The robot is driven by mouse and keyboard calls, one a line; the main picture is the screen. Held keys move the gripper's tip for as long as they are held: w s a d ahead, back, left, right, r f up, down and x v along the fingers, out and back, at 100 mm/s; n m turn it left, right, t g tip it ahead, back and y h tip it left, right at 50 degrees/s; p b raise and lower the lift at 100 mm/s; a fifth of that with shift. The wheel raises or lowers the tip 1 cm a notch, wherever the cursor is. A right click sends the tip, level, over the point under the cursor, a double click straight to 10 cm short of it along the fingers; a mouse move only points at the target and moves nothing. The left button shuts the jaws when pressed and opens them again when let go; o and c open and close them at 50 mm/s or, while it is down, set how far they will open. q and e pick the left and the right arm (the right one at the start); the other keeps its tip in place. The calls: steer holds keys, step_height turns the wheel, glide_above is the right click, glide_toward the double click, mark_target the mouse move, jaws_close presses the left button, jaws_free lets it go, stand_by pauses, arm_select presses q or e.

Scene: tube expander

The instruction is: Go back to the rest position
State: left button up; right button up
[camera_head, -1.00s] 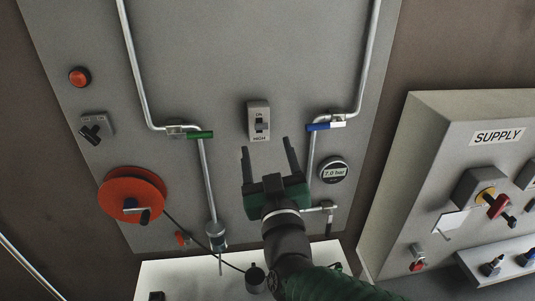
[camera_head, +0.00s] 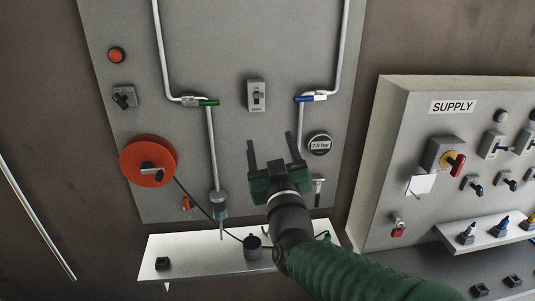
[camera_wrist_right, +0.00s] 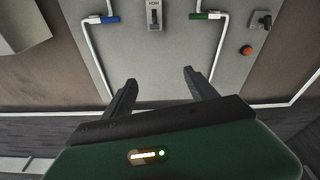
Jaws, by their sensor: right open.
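My right gripper (camera_head: 272,155) is open and empty in front of the lower part of the grey panel (camera_head: 240,40), below the grey switch (camera_head: 256,96). Its two dark fingers point up in the head view, apart from the switch and the valves. In the right wrist view, the open fingers (camera_wrist_right: 156,90) have only the panel beyond them. My left gripper is not in view.
A green-handled valve (camera_head: 208,102) and a blue-handled valve (camera_head: 304,99) sit on the pipes. A pressure gauge (camera_head: 319,144), an orange reel (camera_head: 147,161) and a white shelf (camera_head: 205,262) are around the gripper. The SUPPLY box (camera_head: 385,150) stands at right.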

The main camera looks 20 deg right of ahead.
steer(key=s+a+f+g+y+b, duration=0.1)
steer(key=f+g+b, duration=0.25)
steer(key=f, duration=0.85)
steer(key=s+a+f+n+g+y+b, duration=0.15)
steer(key=f+b, duration=0.25)
steer(key=f, duration=0.8)
steer(key=s+a+f+g+y+b, duration=0.1)
steer(key=f+g+y+b, duration=0.2)
steer(key=f, duration=0.9)
arm_select(q)
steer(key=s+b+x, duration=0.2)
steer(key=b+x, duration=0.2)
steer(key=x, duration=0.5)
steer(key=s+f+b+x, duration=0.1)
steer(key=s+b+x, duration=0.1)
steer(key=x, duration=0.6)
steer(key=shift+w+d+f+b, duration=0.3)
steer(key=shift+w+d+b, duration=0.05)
steer(key=shift+b, duration=0.5)
arm_select(e)
steer(key=s+f+g, duration=0.4)
steer(key=s+f, duration=0.4)
steer(key=f, duration=0.3)
steer(key=s+d+f+m+g, duration=0.1)
steer(key=s+f+g, duration=0.4)
steer(key=s+f, duration=0.3)
step_height(320, 180, down, 3)
steer(key=shift+s+d+r+h, duration=0.1)
steer(key=shift+s+d+h, duration=0.1)
steer(key=shift+s+h, duration=0.2)
